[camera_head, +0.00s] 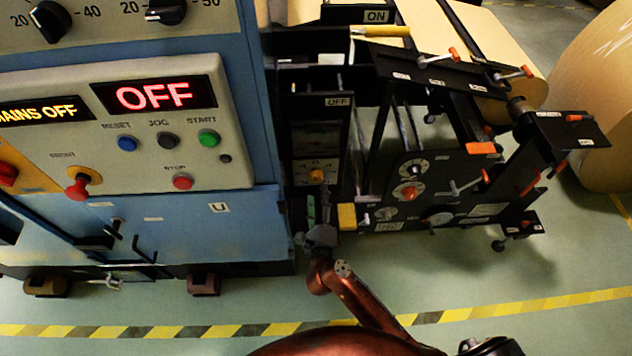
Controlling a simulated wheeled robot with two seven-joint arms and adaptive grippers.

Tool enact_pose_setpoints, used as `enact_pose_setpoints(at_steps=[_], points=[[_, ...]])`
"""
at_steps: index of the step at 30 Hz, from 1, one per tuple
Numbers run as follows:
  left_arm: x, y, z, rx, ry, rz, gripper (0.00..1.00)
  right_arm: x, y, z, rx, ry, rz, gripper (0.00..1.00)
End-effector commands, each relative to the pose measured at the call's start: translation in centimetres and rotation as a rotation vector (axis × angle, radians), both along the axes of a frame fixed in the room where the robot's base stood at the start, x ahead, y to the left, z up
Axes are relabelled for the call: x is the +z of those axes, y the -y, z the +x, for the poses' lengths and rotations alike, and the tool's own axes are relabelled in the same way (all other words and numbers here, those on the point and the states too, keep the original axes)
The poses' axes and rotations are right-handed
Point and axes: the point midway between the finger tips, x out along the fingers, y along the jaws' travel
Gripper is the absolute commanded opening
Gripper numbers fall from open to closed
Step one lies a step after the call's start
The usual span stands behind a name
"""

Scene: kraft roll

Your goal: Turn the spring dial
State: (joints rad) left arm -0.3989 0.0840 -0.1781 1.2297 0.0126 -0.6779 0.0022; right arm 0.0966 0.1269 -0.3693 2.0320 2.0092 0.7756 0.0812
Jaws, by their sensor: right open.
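My right gripper (318,204) is open, with its two fingers pointing up the picture. It is just below a small yellow knob (316,175) on a narrow dark panel, and nothing shows between its fingers. The black side plate to the right carries several round dials: a white-ringed dial (412,167), one with an orange centre (406,193) and a grey one (387,213). Their labels are too small to read, so I cannot tell which is the spring dial. My left gripper is not in view.
The blue cabinet (150,225) with its button panel (150,150) stands close on the left. A yellow block (347,217) is just right of my gripper. Orange-tipped levers (456,54) stick out of the black frame. A large kraft roll (600,100) stands at right. The floor in front is clear.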

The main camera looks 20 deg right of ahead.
Motion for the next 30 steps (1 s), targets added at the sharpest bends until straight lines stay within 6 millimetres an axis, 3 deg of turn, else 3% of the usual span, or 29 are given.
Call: enact_pose_setpoints(at_steps=[6, 12, 22, 30], points=[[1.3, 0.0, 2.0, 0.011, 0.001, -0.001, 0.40, -0.2, 1.0, 3.5, 0.000, 0.001, -0.002, 0.50], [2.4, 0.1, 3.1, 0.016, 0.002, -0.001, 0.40, -0.1, 1.5, 5.3, 0.002, 0.001, -0.001, 0.50], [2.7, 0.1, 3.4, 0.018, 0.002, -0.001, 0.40, 0.0, 1.6, 5.6, 0.000, 0.001, -0.002, 0.50], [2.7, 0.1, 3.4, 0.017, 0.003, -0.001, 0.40, 0.0, 1.6, 5.6, 0.001, 0.001, -0.002, 0.32]])
